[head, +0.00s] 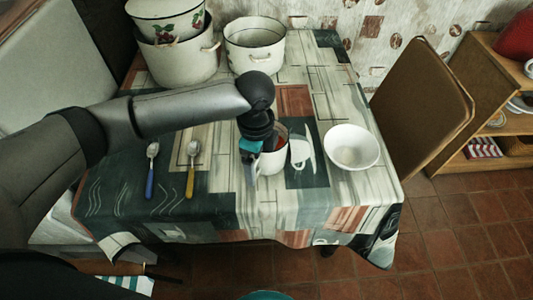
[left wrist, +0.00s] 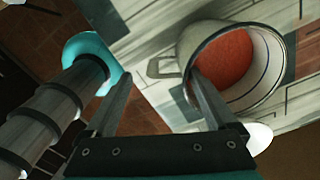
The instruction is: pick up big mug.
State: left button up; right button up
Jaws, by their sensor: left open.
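The big mug (head: 279,158) is white with a reddish inside and stands upright on the table, partly hidden behind my left gripper (head: 250,163) in the head view. In the left wrist view the mug (left wrist: 186,44) fills the upper right, with its dark rim, orange-red inside and pale handle (left wrist: 160,66). My left gripper (left wrist: 155,88) is open, its fingers wide apart. The right finger overlaps the mug's near left rim; I cannot tell whether it touches. The handle shows between the two fingers. My right gripper is not in view.
A white bowl (head: 352,146) stands right of the mug. A blue-handled spoon (head: 150,170) and a yellow-handled one (head: 191,168) lie to the left. Enamel pots (head: 180,62) (head: 255,45) stand at the back. A chair (head: 422,95) is at the table's right.

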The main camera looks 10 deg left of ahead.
aim_at(258, 174)
pick_arm(q)
jog(key=f, duration=0.2)
jog(key=f+b, duration=0.2)
jog(key=f, duration=0.1)
jog(key=shift+w+a+f, duration=0.25)
jog(key=shift+w+f, duration=0.05)
jog(key=shift+w, duration=0.1)
jog(key=c, duration=0.8)
grip_shut()
jog(key=shift+r, duration=0.1)
